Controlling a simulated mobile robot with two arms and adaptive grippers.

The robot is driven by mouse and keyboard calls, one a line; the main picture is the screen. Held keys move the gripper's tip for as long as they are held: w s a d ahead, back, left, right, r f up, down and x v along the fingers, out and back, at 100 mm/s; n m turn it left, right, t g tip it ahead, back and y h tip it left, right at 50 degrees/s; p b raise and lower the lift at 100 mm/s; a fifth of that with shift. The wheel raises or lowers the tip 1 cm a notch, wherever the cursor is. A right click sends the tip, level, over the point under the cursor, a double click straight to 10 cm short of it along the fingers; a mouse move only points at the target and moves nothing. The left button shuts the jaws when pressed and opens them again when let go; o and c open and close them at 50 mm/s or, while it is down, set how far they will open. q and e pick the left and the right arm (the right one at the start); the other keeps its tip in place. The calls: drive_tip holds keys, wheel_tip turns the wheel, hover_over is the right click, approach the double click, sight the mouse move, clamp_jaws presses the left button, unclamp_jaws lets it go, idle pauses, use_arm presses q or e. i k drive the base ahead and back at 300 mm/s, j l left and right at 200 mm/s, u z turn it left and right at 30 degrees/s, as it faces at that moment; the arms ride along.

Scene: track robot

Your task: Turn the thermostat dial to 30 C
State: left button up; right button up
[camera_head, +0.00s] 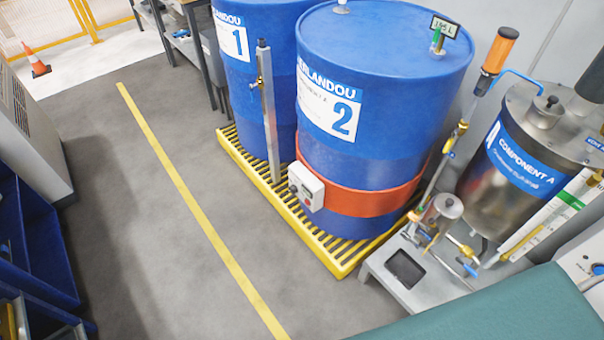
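A white control box (306,186) is fixed to the orange-red heater band (362,200) around the lower part of blue drum 2 (385,90). It carries a small dark and red detail on its face, which is likely the thermostat. The dial's mark and its setting are too small to read. Neither of my grippers is in view.
Both drums, drum 2 and drum 1 (232,60), stand on a yellow slatted pallet (342,262). A metal post (268,120) stands left of the box. A steel Component A tank (520,160) and a grey stand (425,285) are at right. The floor (150,240) at left is clear.

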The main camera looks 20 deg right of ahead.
sight(293, 190)
drive_tip(key=z, duration=0.2)
drive_tip(key=i+j+z, duration=0.25)
drive_tip(key=j+z, duration=0.25)
drive_tip(key=i+j+z, duration=0.1)
drive_tip(key=j+z, duration=0.15)
drive_tip(key=j, duration=0.15)
